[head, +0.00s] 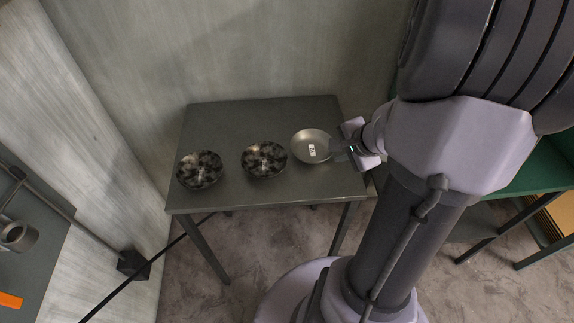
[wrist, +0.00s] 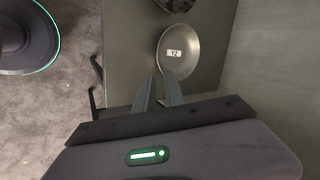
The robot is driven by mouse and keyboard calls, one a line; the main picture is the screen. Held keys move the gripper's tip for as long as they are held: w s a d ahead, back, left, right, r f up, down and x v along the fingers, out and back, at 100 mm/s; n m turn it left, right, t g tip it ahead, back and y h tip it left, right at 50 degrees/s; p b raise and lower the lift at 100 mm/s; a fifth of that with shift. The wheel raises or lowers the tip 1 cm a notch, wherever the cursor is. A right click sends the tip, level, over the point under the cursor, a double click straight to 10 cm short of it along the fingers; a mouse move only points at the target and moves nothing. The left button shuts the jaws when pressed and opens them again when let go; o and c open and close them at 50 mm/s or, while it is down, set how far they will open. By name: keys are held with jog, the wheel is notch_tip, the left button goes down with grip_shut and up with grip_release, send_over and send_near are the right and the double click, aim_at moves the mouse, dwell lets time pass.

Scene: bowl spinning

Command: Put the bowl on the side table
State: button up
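A plain metallic bowl (head: 311,146) with a small white label stands upright at the right end of a dark grey table (head: 260,198). It also shows in the wrist view (wrist: 184,42), just beyond the fingertips. My gripper (head: 340,149) is at the bowl's right side. In the wrist view my gripper (wrist: 159,75) has its two fingers apart with a gap between them, close to the bowl's near rim. The right fingertip overlaps the rim in that view; I cannot tell whether it touches. No bowl is lifted.
Two black-and-white marbled bowls, one in the middle (head: 264,159) and one at the left (head: 200,169), stand on the same table. Walls rise behind and left. A green table (head: 545,168) is at the right. Another surface (head: 40,250) with an orange item is at far left.

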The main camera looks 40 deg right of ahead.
jog(key=w+a+r+n+y, duration=0.2)
jog(key=a+r+n, duration=0.35)
jog(key=a, duration=0.55)
jog(key=w+a+r+n+y, duration=0.2)
jog(key=a+r+n, duration=0.3)
jog(key=a, duration=0.7)
jog(key=s+a+r+n+b, duration=0.1)
jog(key=s+a+r+n, duration=0.3)
jog(key=s+a, duration=0.4)
jog(key=shift+s+a+n+g+h, duration=0.35)
jog(key=shift+s+n, duration=0.2)
jog(key=shift+s, duration=0.55)
